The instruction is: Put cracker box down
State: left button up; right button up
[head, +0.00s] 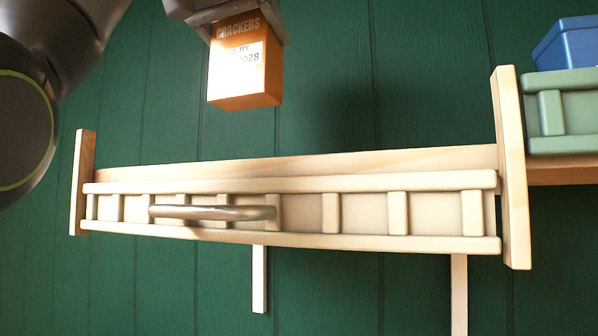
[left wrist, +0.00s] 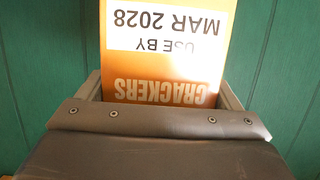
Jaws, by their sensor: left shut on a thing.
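The cracker box (head: 244,75) is orange with a white date label and hangs upright near the top of the head view, above the wooden shelf (head: 300,165). My left gripper (head: 238,22) is shut on its upper end; the upper part of the gripper is cut off by the frame. In the left wrist view the cracker box (left wrist: 165,70) appears upside down between the two fingers of my left gripper (left wrist: 160,92), with "USE BY MAR 2028" readable. The box is apart from the shelf, with green wall between them. My right gripper is in neither view.
The shelf has a cream slatted front with a metal bar handle (head: 212,212) and raised wooden end boards (head: 511,165). A green crate (head: 560,145) and a blue box (head: 568,45) stand at the right. The shelf's top surface is not visible. Green panelled wall lies behind.

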aim_at(234, 88)
pick_arm(q)
jog(key=shift+s, duration=0.25)
jog(key=shift+s+a+f, duration=0.1)
jog(key=shift+s+f, duration=0.05)
jog(key=shift+f, duration=0.1)
jog(key=shift+w+f, duration=0.25)
jog(key=shift+f, duration=1.4)
notch_tip(234, 88, down, 2)
jog(key=shift+s, duration=0.15)
jog(key=shift+f, duration=0.55)
notch_tip(234, 88, down, 2)
jog(key=shift+f, duration=0.45)
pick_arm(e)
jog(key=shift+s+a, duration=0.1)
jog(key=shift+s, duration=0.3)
